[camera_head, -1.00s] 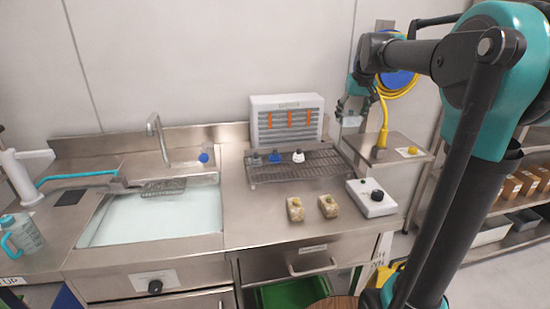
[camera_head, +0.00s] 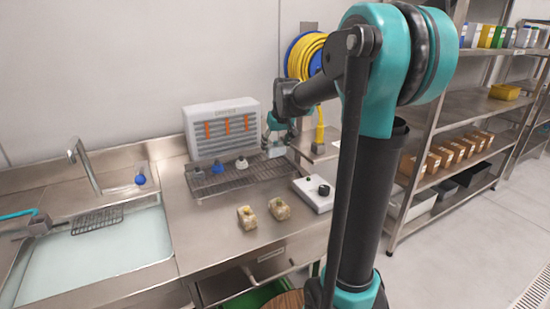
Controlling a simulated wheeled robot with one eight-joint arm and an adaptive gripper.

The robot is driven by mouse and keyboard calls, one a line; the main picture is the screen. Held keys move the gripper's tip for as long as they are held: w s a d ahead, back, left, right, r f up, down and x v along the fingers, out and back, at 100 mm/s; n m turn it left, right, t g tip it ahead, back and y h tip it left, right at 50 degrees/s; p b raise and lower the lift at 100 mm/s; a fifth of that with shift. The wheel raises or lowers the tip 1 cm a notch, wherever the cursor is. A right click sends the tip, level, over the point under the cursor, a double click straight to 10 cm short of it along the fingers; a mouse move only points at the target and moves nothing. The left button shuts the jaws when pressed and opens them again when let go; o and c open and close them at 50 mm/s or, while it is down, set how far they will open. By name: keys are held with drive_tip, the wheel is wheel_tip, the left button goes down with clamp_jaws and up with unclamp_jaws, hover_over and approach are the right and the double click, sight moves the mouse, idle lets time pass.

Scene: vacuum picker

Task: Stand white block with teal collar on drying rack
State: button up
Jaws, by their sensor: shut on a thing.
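My gripper (camera_head: 277,139) is at the right end of the drying rack (camera_head: 225,182), close above it. It is shut on a small pale block (camera_head: 274,151), which I take to be the white block. Its teal collar cannot be told apart from the teal on my gripper at this size. The block is at the rack's right rear; I cannot tell whether it touches the wires. Three small pieces stand along the rack's left and middle: a grey one (camera_head: 198,173), a blue-topped one (camera_head: 218,166) and a white one with a dark top (camera_head: 242,162).
A white vented unit (camera_head: 222,128) stands behind the rack. A water-filled sink (camera_head: 95,250) is left. Shelving (camera_head: 440,150) stands right. Yellow hose (camera_head: 306,55) hangs behind my arm.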

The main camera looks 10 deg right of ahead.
drive_tip(key=shift+f, duration=2.35)
drive_tip(key=o, duration=1.3)
drive_tip(key=shift+f, duration=0.1)
drive_tip(key=v, duration=1.2)
drive_tip(key=shift+w, duration=0.1)
